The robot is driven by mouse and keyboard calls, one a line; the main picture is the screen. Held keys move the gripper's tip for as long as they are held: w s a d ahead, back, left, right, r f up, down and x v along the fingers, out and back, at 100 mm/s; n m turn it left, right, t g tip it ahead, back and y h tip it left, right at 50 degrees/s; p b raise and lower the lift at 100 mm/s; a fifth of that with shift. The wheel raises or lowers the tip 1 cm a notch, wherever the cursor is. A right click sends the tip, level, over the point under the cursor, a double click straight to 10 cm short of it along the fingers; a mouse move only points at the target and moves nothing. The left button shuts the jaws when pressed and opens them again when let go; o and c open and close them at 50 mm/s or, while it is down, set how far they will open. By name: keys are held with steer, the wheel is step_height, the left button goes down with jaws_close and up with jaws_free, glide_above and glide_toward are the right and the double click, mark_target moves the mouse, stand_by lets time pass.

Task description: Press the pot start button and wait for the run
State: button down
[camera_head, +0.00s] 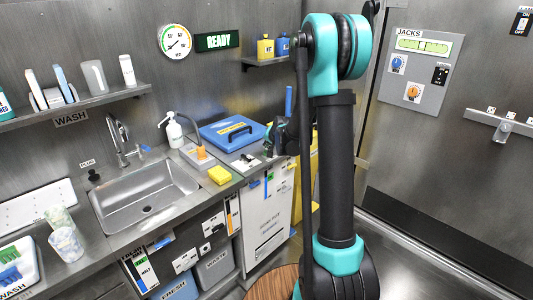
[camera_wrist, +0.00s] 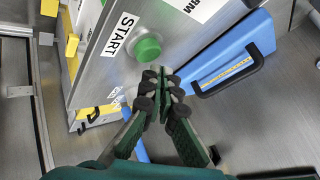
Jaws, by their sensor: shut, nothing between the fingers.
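The green start button (camera_wrist: 147,48) sits on a grey metal panel (camera_wrist: 115,68) beside a START label (camera_wrist: 118,35) in the wrist view. My gripper (camera_wrist: 162,76) is shut and empty. Its fingertips lie just below the button in that picture; I cannot tell whether they touch it. In the head view my arm stands in front of the counter's right end, and I cannot make out the button there. A green-lit sign (camera_head: 217,41) on the back wall reads READY. No pot can be clearly made out.
A yellow sponge (camera_head: 219,175), a pump bottle (camera_head: 174,131) and a sink (camera_head: 147,194) are further left. A jacks panel (camera_head: 413,72) hangs at right.

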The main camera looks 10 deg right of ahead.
steer(key=shift+f, duration=0.2)
stand_by(0.4)
steer(key=shift+f, duration=0.25)
steer(key=shift+f, duration=0.5)
stand_by(0.7)
steer(key=shift+r, duration=0.95)
steer(key=shift+r, duration=0.1)
steer(key=shift+r, duration=2.4)
